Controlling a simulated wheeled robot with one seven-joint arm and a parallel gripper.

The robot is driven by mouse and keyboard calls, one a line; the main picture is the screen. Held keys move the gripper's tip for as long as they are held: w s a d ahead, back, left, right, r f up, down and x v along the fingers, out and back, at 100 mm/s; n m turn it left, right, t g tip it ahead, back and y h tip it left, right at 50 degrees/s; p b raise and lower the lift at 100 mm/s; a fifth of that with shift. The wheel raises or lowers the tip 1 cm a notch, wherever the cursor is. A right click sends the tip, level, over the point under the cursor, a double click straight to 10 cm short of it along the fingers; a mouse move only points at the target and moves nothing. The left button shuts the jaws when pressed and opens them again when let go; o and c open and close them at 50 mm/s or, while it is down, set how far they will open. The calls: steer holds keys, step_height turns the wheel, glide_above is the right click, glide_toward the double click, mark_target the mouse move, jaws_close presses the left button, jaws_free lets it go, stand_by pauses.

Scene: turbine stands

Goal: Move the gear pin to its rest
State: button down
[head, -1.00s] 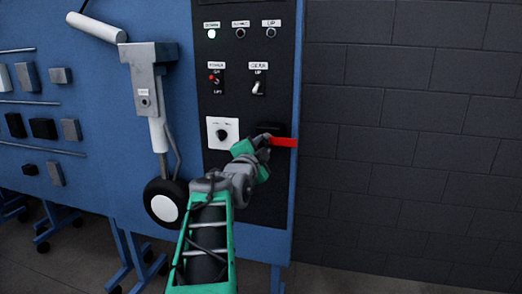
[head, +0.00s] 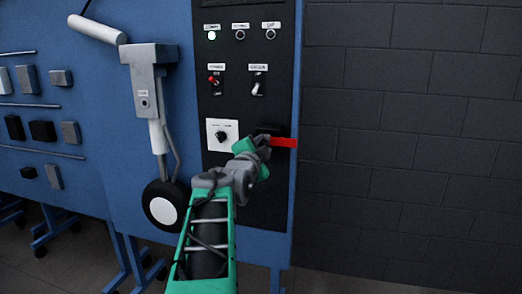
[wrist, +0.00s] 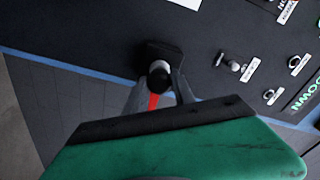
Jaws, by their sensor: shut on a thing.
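The gear pin (wrist: 159,76) shows in the wrist view as a round pale-topped head between my fingers, with a red ribbon (wrist: 154,101) hanging from it. My gripper (wrist: 160,88) is shut on it. The pin head lies in front of a black block (wrist: 151,55) on the dark panel; whether its shaft sits in the block is hidden. In the head view, my gripper (head: 263,143) is at the panel's right side, and the red ribbon (head: 284,142) sticks out to the right, just below the black block (head: 272,129). The pin itself is mostly hidden there.
A landing gear leg with a wheel (head: 166,206) stands left of my arm. A grey brick wall (head: 410,120) fills the right.

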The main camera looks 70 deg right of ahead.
steer(key=shift+r, duration=0.3)
steer(key=c, duration=1.5)
jaws_free()
steer(key=shift+o, duration=0.7)
steer(key=shift+d+f, duration=0.15)
steer(key=shift+d, duration=0.1)
steer(key=o, duration=0.4)
steer(key=shift+f, duration=0.1)
steer(key=shift+c, duration=0.2)
steer(key=shift+o, duration=0.9)
steer(key=shift+a+f, duration=0.1)
steer(key=shift+a, duration=0.05)
steer(key=s+a+b, duration=0.1)
steer(key=a+b, duration=0.4)
steer(key=a, duration=0.1)
steer(key=shift+a, duration=0.4)
